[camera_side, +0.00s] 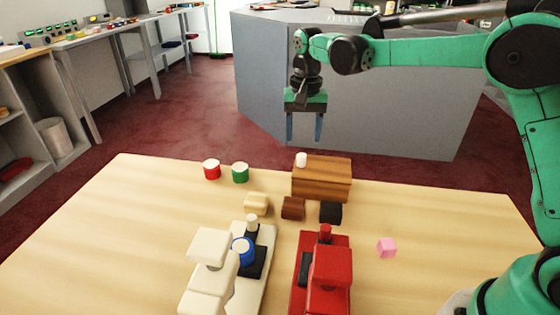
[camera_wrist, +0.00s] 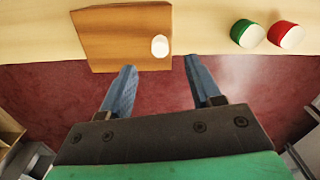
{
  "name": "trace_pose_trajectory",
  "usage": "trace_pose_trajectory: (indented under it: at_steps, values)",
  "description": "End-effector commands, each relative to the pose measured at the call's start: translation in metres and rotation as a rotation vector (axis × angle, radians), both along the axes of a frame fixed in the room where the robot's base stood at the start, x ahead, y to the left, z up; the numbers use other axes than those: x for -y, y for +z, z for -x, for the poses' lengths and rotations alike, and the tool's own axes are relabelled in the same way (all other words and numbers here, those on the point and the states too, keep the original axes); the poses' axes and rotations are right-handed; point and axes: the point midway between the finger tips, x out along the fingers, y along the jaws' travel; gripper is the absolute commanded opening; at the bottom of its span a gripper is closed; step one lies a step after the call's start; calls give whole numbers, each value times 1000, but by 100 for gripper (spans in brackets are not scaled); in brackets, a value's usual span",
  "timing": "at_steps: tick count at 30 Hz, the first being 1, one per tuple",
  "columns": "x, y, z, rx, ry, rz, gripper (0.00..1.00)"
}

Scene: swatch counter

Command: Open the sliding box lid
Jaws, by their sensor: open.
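The wooden box (camera_side: 322,182) stands near the far edge of the table. Its top shows a white round knob (camera_side: 301,160) near the left end. In the wrist view the wooden box (camera_wrist: 122,42) is at the top, with the knob (camera_wrist: 160,46) near its lower right corner. My gripper (camera_side: 304,138) hangs above and behind the box with its fingers pointing down. In the wrist view my gripper (camera_wrist: 155,82) is open and empty, its fingers apart and touching nothing. The lid looks closed; its seam is too small to tell.
Red (camera_side: 211,170) and green (camera_side: 240,172) cylinders stand left of the box. Cream (camera_side: 256,204), brown (camera_side: 293,208) and black (camera_side: 330,212) blocks lie in front. The table's left side is clear.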

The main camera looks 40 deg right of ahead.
Motion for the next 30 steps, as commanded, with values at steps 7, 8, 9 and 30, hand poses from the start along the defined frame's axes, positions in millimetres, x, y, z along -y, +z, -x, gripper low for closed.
trace_pose_trajectory:
  at_steps: [7, 8, 9, 30]
  values:
    - [0, -32, 0, -1, -1, 0, 57]
    - [0, -36, -1, -1, -1, 0, 57]
    - [0, -41, 0, -1, -1, 0, 57]
    - [0, -54, 0, 0, 0, 0, 0]
